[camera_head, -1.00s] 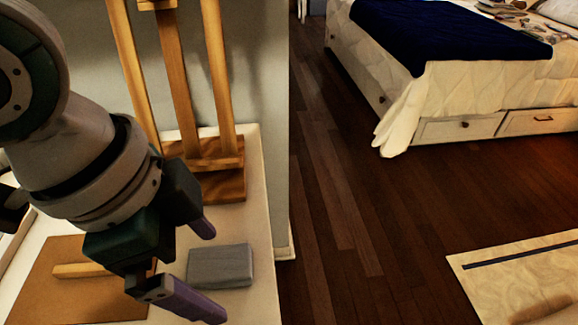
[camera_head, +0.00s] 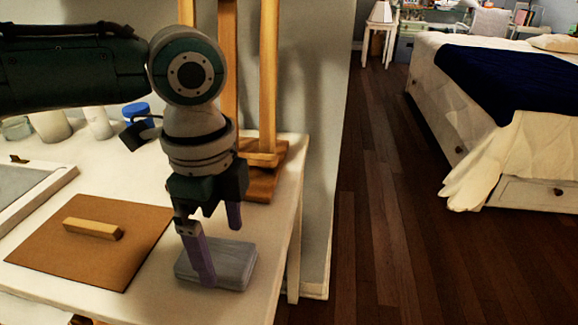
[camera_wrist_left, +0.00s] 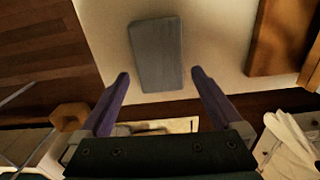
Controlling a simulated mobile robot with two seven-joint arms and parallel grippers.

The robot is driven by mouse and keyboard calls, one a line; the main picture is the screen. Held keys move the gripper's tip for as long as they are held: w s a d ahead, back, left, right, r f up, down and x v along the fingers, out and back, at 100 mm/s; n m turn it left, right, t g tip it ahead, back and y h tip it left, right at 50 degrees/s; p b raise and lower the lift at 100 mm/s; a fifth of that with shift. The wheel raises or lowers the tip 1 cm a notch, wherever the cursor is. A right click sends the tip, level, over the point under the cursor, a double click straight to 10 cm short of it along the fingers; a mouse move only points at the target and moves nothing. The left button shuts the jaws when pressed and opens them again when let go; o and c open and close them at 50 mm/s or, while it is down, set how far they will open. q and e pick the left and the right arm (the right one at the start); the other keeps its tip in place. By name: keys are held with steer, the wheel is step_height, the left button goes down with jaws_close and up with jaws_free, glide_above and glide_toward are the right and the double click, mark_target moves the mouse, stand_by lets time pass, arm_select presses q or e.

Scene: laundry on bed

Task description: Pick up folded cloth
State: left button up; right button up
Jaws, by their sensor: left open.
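The folded cloth (camera_head: 238,267) is a small grey-blue rectangular stack lying flat on the white table near its right edge. In the left wrist view the cloth (camera_wrist_left: 157,52) lies just ahead of the fingertips, roughly centred between their lines. My left gripper (camera_head: 221,255) points down above the cloth with its two purple fingers apart and nothing held. The near finger hides part of the cloth in the head view. In the left wrist view the open gripper (camera_wrist_left: 160,73) shows both fingers. My right gripper is not in view.
A brown board (camera_head: 60,255) with a wooden block (camera_head: 93,229) lies left of the cloth. A wooden easel (camera_head: 268,100) stands behind my gripper. A blue-lidded jar (camera_head: 137,113) stands at the back. The bed (camera_head: 500,150) is across the open floor (camera_head: 390,240).

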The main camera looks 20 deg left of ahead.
mark_target(217, 260)
arm_select(q)
step_height(217, 260, down, 3)
steer(key=shift+r, duration=0.15)
steer(key=c, duration=1.2)
